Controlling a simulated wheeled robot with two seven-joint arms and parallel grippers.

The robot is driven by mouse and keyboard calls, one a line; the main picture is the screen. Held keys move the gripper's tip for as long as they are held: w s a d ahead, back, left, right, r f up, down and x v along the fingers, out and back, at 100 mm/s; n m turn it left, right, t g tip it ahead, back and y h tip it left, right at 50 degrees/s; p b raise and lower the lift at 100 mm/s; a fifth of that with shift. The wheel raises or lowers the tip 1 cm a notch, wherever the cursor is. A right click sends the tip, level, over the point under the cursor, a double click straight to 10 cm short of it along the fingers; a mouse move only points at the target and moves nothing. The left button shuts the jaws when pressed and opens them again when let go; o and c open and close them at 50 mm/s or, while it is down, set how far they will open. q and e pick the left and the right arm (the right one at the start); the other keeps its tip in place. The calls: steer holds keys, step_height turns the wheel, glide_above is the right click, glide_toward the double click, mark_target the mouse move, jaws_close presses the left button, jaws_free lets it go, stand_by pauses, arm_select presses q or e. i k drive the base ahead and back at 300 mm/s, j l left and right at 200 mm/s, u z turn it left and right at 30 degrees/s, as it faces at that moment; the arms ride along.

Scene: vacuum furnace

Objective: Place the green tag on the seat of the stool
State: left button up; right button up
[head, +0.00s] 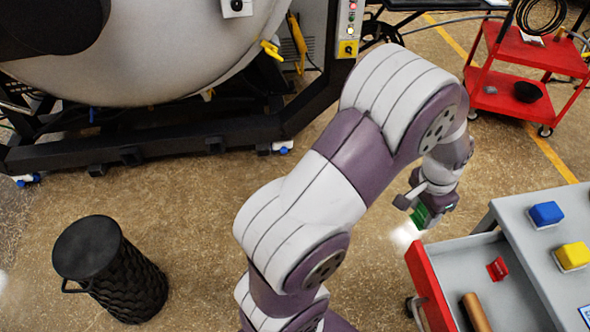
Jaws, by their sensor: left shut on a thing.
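The green tag (420,217) is held in my left gripper (424,211), above the left edge of an open drawer on the right side of the head view. The gripper is shut on it, and its jaws partly hide the tag. The stool (108,268) is black, round-topped and upright on the floor at the lower left. Its seat (87,246) is bare, with a handle loop on its left side. The gripper is far to the right of the stool. My right gripper is not in view.
The open drawer (428,277) has a red front and holds a red tag (497,268) and a brown cylinder (476,312). Blue (546,213) and yellow (573,255) blocks sit on the cabinet top. The furnace (150,65) stands behind. Floor between stool and my arm is clear.

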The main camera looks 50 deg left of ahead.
mark_target(86, 245)
steer(key=j+u, duration=0.15)
steer(key=u, duration=0.3)
steer(key=j+u, duration=0.2)
steer(key=u, duration=0.2)
steer(key=i+j+u, duration=0.1)
steer(key=u, duration=0.35)
steer(key=j+u, duration=0.15)
steer(key=u, duration=0.25)
steer(key=i+j+u, duration=0.1)
steer(key=u, duration=0.35)
steer(key=i+u, duration=0.15)
steer(key=u, duration=0.3)
steer(key=i+u, duration=0.15)
steer(key=u, duration=0.25)
